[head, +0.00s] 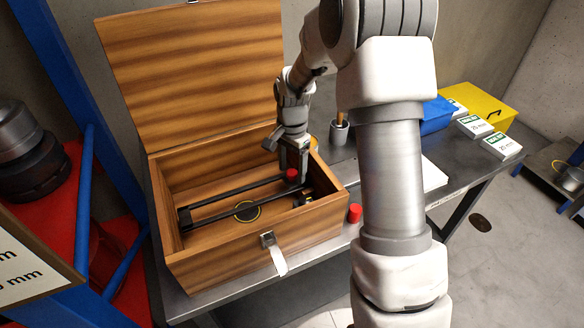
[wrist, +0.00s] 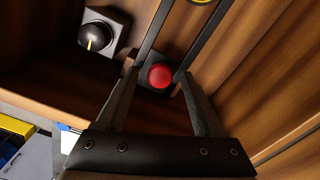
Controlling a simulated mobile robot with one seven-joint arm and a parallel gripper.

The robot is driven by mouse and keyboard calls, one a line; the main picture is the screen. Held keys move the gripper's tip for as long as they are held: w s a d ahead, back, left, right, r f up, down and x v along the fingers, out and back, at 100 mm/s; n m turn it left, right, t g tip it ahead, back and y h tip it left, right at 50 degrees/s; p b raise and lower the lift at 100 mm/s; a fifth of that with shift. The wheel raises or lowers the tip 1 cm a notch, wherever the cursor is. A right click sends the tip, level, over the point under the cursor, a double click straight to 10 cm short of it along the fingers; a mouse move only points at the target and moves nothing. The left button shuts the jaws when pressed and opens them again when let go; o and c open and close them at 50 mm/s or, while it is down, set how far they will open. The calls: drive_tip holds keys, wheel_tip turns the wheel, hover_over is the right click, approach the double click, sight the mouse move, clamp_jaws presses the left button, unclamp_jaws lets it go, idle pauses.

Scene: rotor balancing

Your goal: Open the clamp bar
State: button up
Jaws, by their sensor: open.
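The clamp bar (head: 235,205) appears to be the dark frame of two parallel bars lying low inside the open wooden box (head: 215,255). One bar also shows in the wrist view (wrist: 207,35). A red knob (head: 292,175) sits at its right end; in the wrist view the round red top (wrist: 160,76) is on a dark block. My gripper (head: 291,168) points down into the box at this end. In the wrist view my gripper (wrist: 157,78) is open, with one finger on each side of the red knob. I cannot tell whether the fingers touch it.
The raised lid (head: 195,70) stands behind the box, and the box walls surround my gripper. A black dial with a yellow mark (wrist: 95,38) is close beside it. A red cylinder (head: 354,213) stands outside on the table. Blue and yellow boxes (head: 480,105) are at the right.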

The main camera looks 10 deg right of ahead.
clamp_jaws()
idle(0.4)
idle(1.1)
